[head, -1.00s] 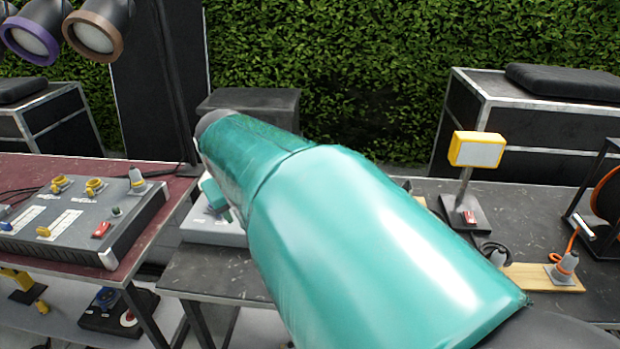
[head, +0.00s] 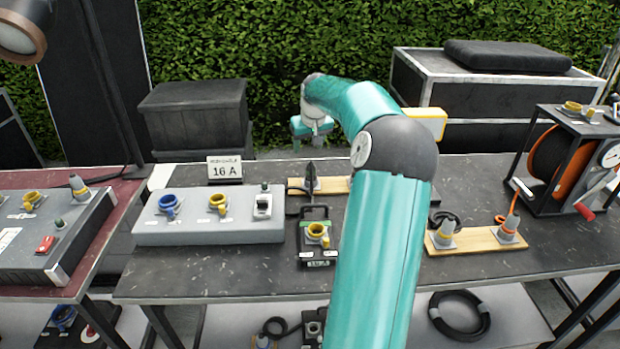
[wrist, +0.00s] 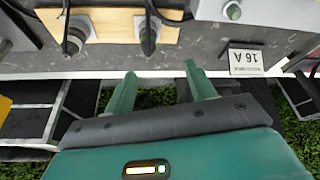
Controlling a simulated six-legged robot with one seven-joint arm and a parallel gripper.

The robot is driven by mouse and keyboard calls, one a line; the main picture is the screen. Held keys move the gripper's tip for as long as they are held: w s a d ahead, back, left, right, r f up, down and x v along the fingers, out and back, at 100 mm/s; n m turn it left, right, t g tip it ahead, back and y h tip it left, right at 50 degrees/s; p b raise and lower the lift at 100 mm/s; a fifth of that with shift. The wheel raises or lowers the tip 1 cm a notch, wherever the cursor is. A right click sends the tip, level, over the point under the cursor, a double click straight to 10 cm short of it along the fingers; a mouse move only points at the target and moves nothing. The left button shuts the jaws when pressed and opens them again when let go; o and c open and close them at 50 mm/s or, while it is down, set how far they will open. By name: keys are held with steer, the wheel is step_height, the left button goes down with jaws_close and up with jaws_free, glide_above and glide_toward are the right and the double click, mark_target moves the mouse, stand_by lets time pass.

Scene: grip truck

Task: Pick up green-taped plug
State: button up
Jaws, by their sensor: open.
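No green tape can be made out on any plug, so I cannot tell which is the green-taped one. A dark plug (head: 311,178) stands on a wooden board (head: 333,185) at the back of the dark table. My gripper (head: 308,138) is above the table's back edge. The wrist view shows its teal fingers (wrist: 161,78) apart with nothing between them. My arm hides part of the table.
A grey socket box (head: 210,228) and a 16 A sign (head: 225,168) are left of the board. A yellow-socket unit (head: 317,243) stands in front. Two more plugs stand on a right-hand board (head: 476,240), near a cable reel (head: 560,165).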

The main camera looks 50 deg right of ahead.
mark_target(312, 164)
steer(key=x, duration=0.3)
steer(key=d+x, duration=0.1)
steer(key=x, duration=0.2)
steer(key=s+d+x, duration=0.1)
steer(key=x, duration=0.3)
steer(key=shift+s, duration=0.15)
steer(key=x, duration=0.4)
steer(key=shift+w+d+f, duration=0.15)
steer(key=shift+w+d, duration=0.05)
steer(key=c, duration=1.1)
